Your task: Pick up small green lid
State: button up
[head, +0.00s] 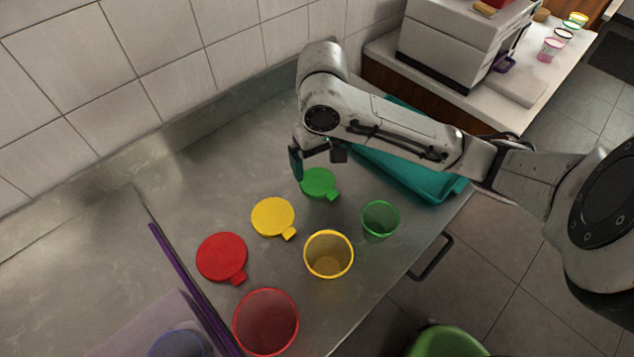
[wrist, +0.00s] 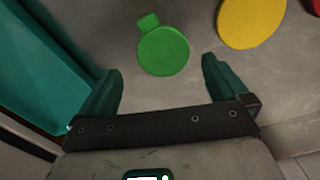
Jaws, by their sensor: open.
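The small green lid (head: 319,183) lies flat on the grey counter, a round disc with a tab. It also shows in the wrist view (wrist: 163,51), with its tab toward the top left. My gripper (wrist: 161,78) is open and empty, its two dark teal fingers apart. In the wrist view the lid lies just ahead of the fingertips, roughly centred between them and not touched. In the head view one finger (head: 296,163) shows beside the lid's upper left; the other is hidden.
The yellow lid (head: 273,217) and red lid (head: 221,257) lie nearby. Green (head: 380,221), yellow (head: 329,254) and red (head: 266,322) cups stand toward the counter's front edge. A teal tray (head: 427,180) sits close on the right. Bare counter lies left of the lids.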

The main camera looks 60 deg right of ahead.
aim_at(319, 183)
jog(key=shift+a+f, duration=0.15)
jog(key=shift+f, duration=2.95)
jog(key=c, duration=0.8)
jog(key=shift+w+r+p, duration=0.1)
jog(key=shift+r+p, duration=0.1)
jog(key=shift+p, duration=0.2)
